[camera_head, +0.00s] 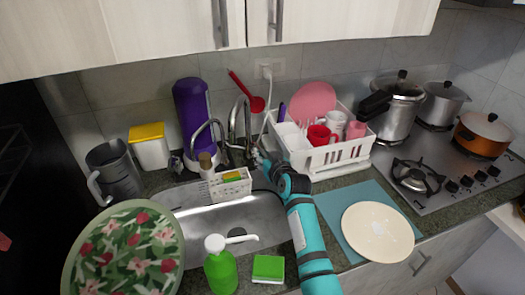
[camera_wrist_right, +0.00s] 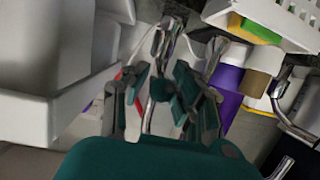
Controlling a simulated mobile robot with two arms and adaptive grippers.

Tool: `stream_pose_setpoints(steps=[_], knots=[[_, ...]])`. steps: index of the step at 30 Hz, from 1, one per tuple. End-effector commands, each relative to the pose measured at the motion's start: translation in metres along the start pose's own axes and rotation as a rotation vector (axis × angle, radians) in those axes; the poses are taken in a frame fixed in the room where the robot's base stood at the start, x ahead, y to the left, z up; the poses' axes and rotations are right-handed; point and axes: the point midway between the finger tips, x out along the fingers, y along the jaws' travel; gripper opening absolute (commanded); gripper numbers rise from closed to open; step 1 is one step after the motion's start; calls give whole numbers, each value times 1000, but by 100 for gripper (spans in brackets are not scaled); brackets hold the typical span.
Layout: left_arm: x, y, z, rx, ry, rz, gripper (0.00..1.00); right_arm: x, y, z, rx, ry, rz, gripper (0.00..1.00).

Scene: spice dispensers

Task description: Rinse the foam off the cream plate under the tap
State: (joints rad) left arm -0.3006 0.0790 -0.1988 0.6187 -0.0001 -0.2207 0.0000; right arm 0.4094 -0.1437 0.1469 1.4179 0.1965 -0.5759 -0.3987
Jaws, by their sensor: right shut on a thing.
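The cream plate (camera_head: 378,232) lies on a teal mat (camera_head: 335,212) on the counter, right of the sink; a few small specks show on it, and I cannot tell if they are foam. The chrome tap (camera_head: 232,125) stands behind the sink (camera_head: 262,215). My right gripper (camera_head: 260,158) is at the tap's base, partly hidden by my own arm. In the right wrist view my right gripper (camera_wrist_right: 165,100) has its fingers shut around a chrome part of the tap (camera_wrist_right: 163,45). Whether water runs is unclear. My left gripper is not in view.
A white dish rack (camera_head: 345,155) with cups and a pink plate stands behind the mat. A green soap bottle (camera_head: 220,268) and sponge (camera_head: 268,268) sit at the sink's front edge. A round floral piece (camera_head: 125,250) is at the left. Pots stand on the hob (camera_head: 430,165).

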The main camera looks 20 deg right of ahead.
Motion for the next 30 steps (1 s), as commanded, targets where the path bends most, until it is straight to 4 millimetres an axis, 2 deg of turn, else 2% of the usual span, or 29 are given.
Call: stream_pose_setpoints(steps=[11, 19, 20, 21, 27, 30], knots=[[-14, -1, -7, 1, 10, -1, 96, -2, 0, -16, -2, 3, 0, 10], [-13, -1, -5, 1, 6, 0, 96, -1, 0, -16, -1, 5, 1, 9], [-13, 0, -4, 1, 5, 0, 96, -1, 0, -16, -1, 5, 1, 27], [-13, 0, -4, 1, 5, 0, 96, -1, 0, -16, 0, 5, 1, 32], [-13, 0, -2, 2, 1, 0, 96, -1, 0, -14, 0, 2, 0, 58], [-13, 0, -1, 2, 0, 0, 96, -1, 0, -14, 0, 1, 0, 58]])
